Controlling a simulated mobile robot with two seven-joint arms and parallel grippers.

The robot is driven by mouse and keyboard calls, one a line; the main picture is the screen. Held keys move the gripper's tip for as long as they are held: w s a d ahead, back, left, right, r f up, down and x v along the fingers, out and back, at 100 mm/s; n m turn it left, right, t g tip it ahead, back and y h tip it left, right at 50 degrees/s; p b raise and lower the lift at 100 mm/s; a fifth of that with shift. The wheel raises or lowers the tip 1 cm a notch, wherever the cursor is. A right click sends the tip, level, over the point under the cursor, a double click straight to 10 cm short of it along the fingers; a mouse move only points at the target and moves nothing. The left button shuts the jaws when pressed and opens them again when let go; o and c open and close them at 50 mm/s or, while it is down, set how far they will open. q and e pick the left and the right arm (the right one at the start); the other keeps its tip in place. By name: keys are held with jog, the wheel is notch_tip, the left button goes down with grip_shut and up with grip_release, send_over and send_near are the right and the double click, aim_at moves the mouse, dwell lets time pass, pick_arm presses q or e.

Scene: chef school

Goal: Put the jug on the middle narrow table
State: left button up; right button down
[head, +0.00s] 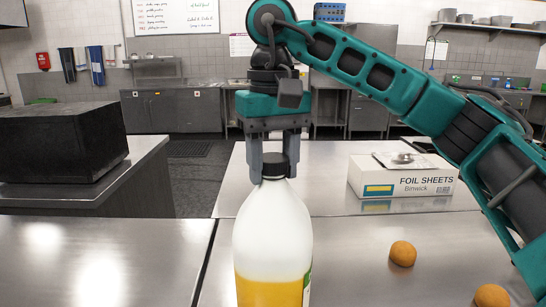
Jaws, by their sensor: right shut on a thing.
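The jug (272,237) is a white, translucent bottle with orange liquid in its lower part and a black cap. It stands upright in the lower middle of the head view, and its base is cut off by the picture's bottom edge. My right gripper (274,168) comes down from above and is shut on the black cap. I cannot tell whether the jug touches a surface. Steel tables (360,265) lie behind and beside the jug; I cannot tell which is the middle narrow one. My left gripper is not in view.
A foil sheets box (403,178) lies on the steel table at the right. Two round orange-brown items (402,253) (491,296) are at the lower right. A large black box (62,142) stands on the left counter. The left front tabletop (90,265) is clear.

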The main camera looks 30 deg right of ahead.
jog(key=shift+r, duration=0.2)
jog(key=c, duration=0.9)
grip_release()
jog(key=shift+f, duration=0.3)
jog(key=o, duration=0.4)
jog(key=shift+s, duration=0.1)
jog(key=shift+r, duration=0.15)
notch_tip(320, 180, up, 6)
jog(key=shift+f+p, duration=0.15)
jog(key=shift+p, duration=0.85)
notch_tip(320, 180, up, 6)
